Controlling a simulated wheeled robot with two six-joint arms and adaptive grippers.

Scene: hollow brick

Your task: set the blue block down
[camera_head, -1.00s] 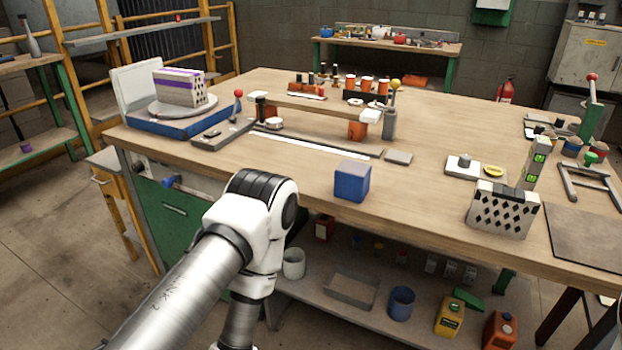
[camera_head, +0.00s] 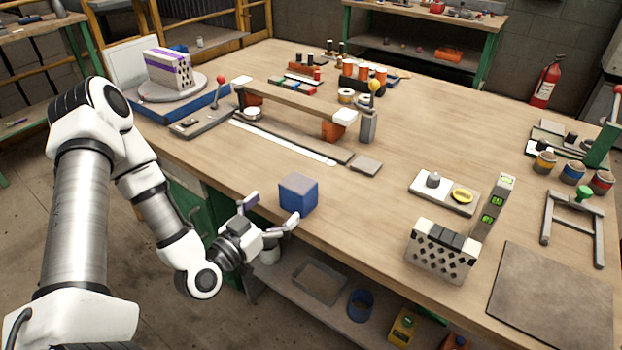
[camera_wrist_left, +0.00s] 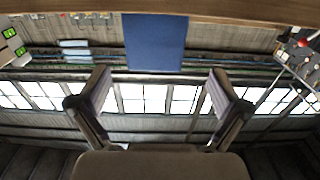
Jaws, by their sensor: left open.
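The blue block (camera_head: 298,194) sits upright on the workbench (camera_head: 330,215), close to its front edge. My left gripper (camera_head: 272,209) is open and empty, at the bench's front edge just left of the block. Its two fingers are spread towards the block, and a gap seems to remain between fingertips and block. In the left wrist view the block (camera_wrist_left: 155,42) shows at the top, between and beyond the open fingers (camera_wrist_left: 160,82). My right gripper is not in view.
A hollow brick (camera_head: 440,251) stands right of the block near the front edge, with a dark mat (camera_head: 548,300) beyond it. A long bar fixture (camera_head: 290,100) lies behind the block. A turntable (camera_head: 170,92) carries a purple-striped brick. Bench surface around the block is clear.

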